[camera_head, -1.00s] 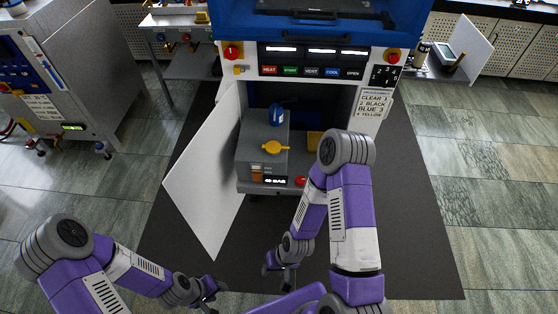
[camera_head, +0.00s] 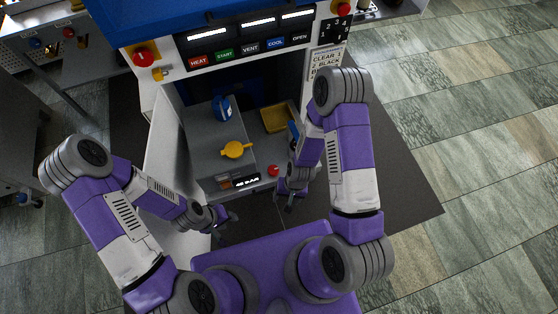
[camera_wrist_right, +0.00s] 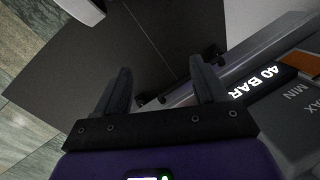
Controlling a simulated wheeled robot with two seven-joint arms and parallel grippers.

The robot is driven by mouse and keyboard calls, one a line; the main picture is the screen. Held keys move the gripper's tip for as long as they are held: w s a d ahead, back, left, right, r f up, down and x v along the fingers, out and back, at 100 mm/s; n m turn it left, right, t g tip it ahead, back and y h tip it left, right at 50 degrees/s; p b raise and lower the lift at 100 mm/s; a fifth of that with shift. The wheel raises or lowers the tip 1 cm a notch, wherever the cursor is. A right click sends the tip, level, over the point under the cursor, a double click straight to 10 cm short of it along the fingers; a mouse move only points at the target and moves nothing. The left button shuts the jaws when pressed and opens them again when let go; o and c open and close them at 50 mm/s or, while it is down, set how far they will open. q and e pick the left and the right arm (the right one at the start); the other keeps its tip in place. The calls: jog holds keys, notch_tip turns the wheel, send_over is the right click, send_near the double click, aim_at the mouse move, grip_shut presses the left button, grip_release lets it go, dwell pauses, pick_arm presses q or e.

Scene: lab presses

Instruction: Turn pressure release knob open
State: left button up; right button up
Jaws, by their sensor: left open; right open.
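A yellow knob (camera_head: 236,150) sits on top of a grey box (camera_head: 205,160) inside the press opening. The box's front carries a lit display (camera_head: 246,182) reading 40 BAR, which also shows in the right wrist view (camera_wrist_right: 264,82) beside MIN and MAX marks. The knob is outside the right wrist view. My left gripper (camera_head: 230,221) is open and empty, in front of and below the box. My right gripper (camera_head: 288,203) is open and empty, just right of the box's front near a red button (camera_head: 273,171). Its two spread fingers (camera_wrist_right: 160,78) show nothing between them.
A blue-handled part (camera_head: 222,108) stands behind the yellow knob. A yellow tray (camera_head: 277,118) lies to the right of the box. A white door panel (camera_head: 165,150) stands open on the left. The labelled button panel (camera_head: 248,47) is above the opening.

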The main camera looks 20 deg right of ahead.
jog(key=w+d+m+h, duration=0.1)
jog(key=w+m+h, duration=0.1)
jog(key=w, duration=0.4)
notch_tip(320, 180, up, 4)
jog(key=m+b, duration=0.1)
jog(key=m, duration=0.1)
send_over(273, 169)
jog(key=shift+s+t, duration=0.25)
jog(key=shift+t, duration=0.05)
jog(key=shift+w+f, duration=0.15)
notch_tip(273, 169, down, 7)
jog(key=b, duration=0.2)
jog(key=shift+b, duration=0.4)
jog(key=c, duration=1.1)
jog(key=shift+o, duration=0.2)
